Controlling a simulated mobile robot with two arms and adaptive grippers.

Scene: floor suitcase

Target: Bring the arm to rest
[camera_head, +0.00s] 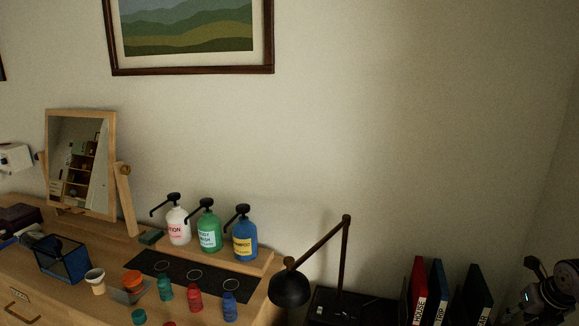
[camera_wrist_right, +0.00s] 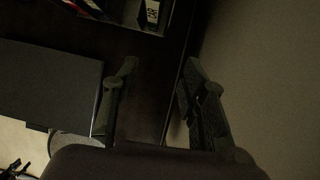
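My right gripper (camera_wrist_right: 158,85) is open in the right wrist view, its two dark fingers well apart with nothing between them. In the head view a dark part of my right arm shows at the lower right edge, beside the binders and in front of the wall. My left gripper is not clearly visible in either view. The wrist view is dark, with a dark surface behind the fingers.
The wooden dresser (camera_head: 60,284) holds a mirror (camera_head: 80,165), pump bottles (camera_head: 208,231), small coloured bottles (camera_head: 195,298) and a mesh holder (camera_head: 62,260). A black lamp (camera_head: 289,289) and upright binders (camera_head: 419,285) stand right of it.

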